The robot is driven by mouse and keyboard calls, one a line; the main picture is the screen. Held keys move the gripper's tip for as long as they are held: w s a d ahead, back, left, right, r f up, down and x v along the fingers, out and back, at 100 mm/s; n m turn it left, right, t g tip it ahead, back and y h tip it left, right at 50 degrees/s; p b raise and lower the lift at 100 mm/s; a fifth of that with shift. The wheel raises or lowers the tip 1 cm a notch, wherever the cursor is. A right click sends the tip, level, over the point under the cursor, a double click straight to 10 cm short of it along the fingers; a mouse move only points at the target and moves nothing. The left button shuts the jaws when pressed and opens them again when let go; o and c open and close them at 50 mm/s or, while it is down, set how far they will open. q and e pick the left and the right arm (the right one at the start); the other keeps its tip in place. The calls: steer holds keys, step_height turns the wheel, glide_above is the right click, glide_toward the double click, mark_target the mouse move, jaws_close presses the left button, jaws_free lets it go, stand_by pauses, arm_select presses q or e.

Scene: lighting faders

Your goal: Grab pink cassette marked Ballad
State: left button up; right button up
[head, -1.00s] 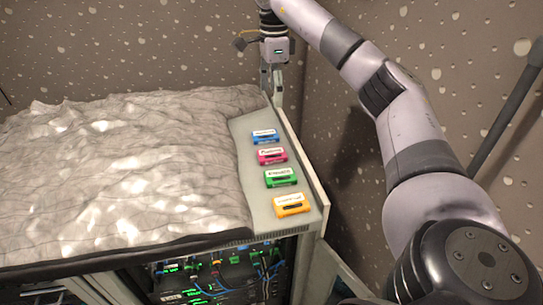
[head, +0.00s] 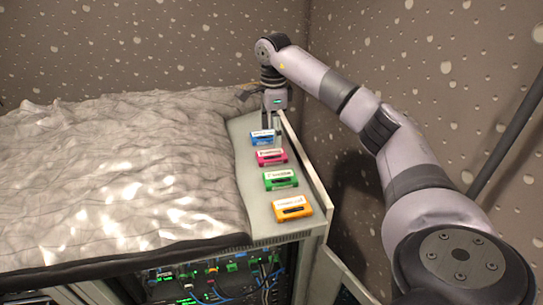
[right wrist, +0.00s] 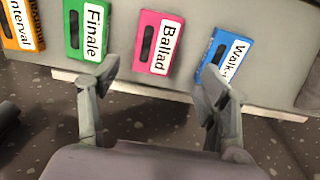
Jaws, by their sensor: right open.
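The pink cassette (head: 271,157) lies flat on the grey ledge, between the blue and the green cassette. In the right wrist view the pink cassette (right wrist: 158,42) shows a white label reading "Ballad". My right gripper (head: 273,128) is at the far end of the ledge, by the blue cassette. In the right wrist view my right gripper (right wrist: 156,82) has its fingers spread, with nothing between them. The pink cassette lies ahead of the gap between the fingers, and the right fingertip overlaps the blue cassette in the picture. My left gripper is not in view.
The blue cassette (head: 262,138), the green cassette (head: 281,179) marked Finale and the orange cassette (head: 292,208) marked Interval lie in the same row. A crumpled grey cover (head: 120,170) fills the left. A raised edge (head: 309,168) runs along the ledge's right side.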

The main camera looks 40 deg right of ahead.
mark_target(274, 154)
steer(key=shift+s+f, duration=0.1)
steer(key=shift+f, duration=0.45)
steer(key=f, duration=0.1)
steer(key=f+p, duration=0.1)
steer(key=f, duration=0.1)
steer(key=f+p, duration=0.1)
steer(key=shift+s+a+f, duration=0.15)
steer(key=shift+s+f, duration=0.1)
steer(key=shift+f, duration=0.4)
steer(key=c, duration=1.2)
